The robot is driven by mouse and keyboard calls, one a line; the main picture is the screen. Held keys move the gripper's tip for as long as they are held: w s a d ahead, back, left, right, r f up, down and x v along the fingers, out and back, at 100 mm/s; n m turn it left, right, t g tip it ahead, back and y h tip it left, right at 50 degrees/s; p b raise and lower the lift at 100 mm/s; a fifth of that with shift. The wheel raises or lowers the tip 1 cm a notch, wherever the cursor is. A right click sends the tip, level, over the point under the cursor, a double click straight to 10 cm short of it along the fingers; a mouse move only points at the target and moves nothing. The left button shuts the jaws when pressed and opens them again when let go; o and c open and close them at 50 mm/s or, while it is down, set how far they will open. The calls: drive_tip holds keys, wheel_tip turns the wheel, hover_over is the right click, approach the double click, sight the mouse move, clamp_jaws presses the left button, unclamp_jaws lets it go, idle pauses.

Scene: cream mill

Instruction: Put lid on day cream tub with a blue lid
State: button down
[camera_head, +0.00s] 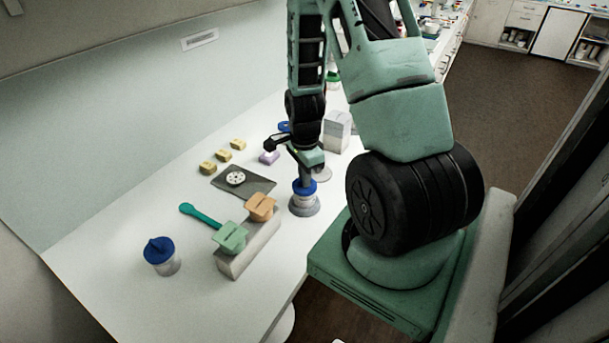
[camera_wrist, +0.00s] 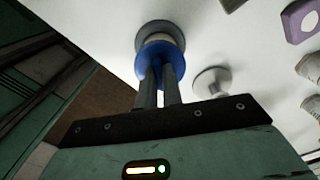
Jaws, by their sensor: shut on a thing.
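My gripper (camera_head: 305,178) points down and is shut on a blue lid (camera_head: 304,187). The blue lid also shows in the wrist view (camera_wrist: 172,57), between the two fingers (camera_wrist: 160,85). Directly beneath it, a pale tub (camera_head: 303,199) stands on a round grey base (camera_head: 304,209). The lid is at the tub's mouth and looks lined up with it; I cannot tell whether it is fully seated. Another pale tub (camera_head: 166,266) stands at the front left, topped by a blue lid (camera_head: 158,249) with a raised grip.
A block (camera_head: 248,251) holding a green piece (camera_head: 230,238) and an orange piece (camera_head: 262,207) stands left of the held lid. White boxes (camera_head: 337,130) stand further back.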

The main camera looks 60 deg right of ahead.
drive_tip(key=shift+f, duration=0.15)
idle(0.4)
drive_tip(key=c, duration=1)
unclamp_jaws()
drive_tip(key=shift+r+p, duration=2.9)
drive_tip(key=shift+r, duration=0.7)
drive_tip(key=shift+a+f, duration=0.1)
